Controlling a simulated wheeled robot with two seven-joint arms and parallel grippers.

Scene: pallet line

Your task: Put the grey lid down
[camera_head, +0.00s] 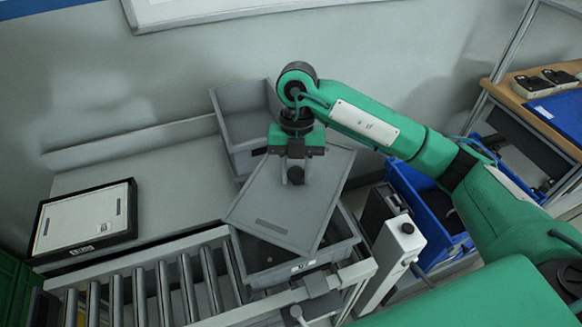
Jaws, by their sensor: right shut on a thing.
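The grey lid (275,216) is a flat rectangular panel in the head view. My right gripper (296,176) is shut on the lid near its upper middle and holds it tilted over a grey crate (340,246). The lid covers most of that crate's opening; a dark strip of the inside shows along its front. I cannot tell whether the lid touches the crate's rim. My left gripper is not in view.
Another grey crate (228,100) stands open behind the lid. A white-topped black case (85,222) lies on the left of the grey bench (180,190). Rollers (162,292) run along the front. Blue bins (408,190) stand right, below a wooden table (510,92).

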